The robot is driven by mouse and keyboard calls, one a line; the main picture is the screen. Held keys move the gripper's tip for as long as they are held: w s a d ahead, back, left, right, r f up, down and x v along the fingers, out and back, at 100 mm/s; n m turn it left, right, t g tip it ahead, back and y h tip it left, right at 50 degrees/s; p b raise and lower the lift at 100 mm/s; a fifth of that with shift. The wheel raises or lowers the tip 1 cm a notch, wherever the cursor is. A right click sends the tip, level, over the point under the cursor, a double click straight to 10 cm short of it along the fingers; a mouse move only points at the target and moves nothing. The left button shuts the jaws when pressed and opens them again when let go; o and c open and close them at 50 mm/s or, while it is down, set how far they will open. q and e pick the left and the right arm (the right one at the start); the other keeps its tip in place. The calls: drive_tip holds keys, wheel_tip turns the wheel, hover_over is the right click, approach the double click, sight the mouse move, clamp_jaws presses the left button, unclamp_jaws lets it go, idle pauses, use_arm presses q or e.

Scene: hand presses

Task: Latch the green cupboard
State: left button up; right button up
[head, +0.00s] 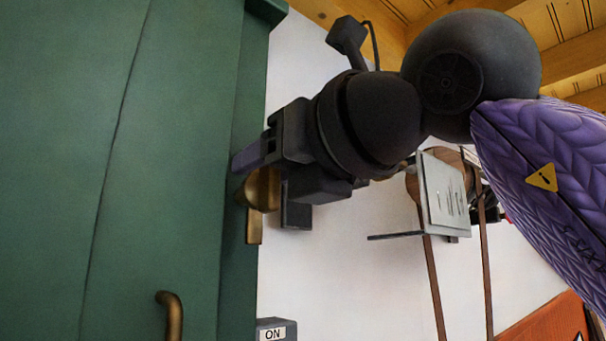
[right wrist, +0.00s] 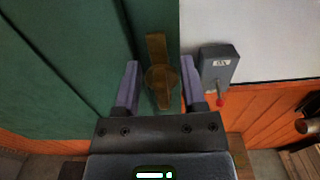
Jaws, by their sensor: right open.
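The green cupboard (head: 165,140) fills the left of the head view; its green front also shows in the right wrist view (right wrist: 75,55). A brass latch (head: 263,187) sits at the cupboard's right edge, with a flat bar running down from its rounded knob. In the right wrist view the latch (right wrist: 157,45) lies between the two purple fingers. My right gripper (head: 246,158) is open at the latch, with a finger on each side of it. I cannot tell whether the fingers touch it. My left gripper is not in view.
A curved brass handle (head: 173,314) sticks out of the cupboard front below the latch. A grey switch box (right wrist: 218,66) with a red-tipped lever is close beside the right finger; its ON label (head: 272,333) shows in the head view. A white wall (head: 330,270) stands behind.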

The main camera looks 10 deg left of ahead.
drive_tip(key=shift+w+a, duration=0.1)
clamp_jaws()
drive_tip(key=shift+f+m, duration=0.15)
drive_tip(key=shift+m, duration=0.25)
drive_tip(key=shift+w+f+m+b, duration=0.1)
drive_tip(key=shift+w+m+b, duration=0.05)
drive_tip(key=shift+m+b, duration=0.4)
drive_tip(key=shift+w+f+m+b, duration=0.1)
drive_tip(key=shift+m+b, duration=0.3)
drive_tip(key=shift+m, duration=0.25)
drive_tip(key=shift+w+d+f+m+b, duration=0.25)
drive_tip(key=shift+m+b, duration=0.7)
drive_tip(key=shift+m, duration=1.5)
drive_tip(key=shift+w+d+f+m+b, duration=0.25)
drive_tip(key=shift+m+b, duration=0.7)
drive_tip(key=shift+m, duration=1.45)
drive_tip(key=shift+w+d+f+m+b, duration=0.1)
drive_tip(key=shift+f+m+b, duration=0.2)
drive_tip(key=shift+m+b, duration=1.4)
drive_tip(key=shift+m+p, duration=0.7)
drive_tip(key=shift+m, duration=0.25)
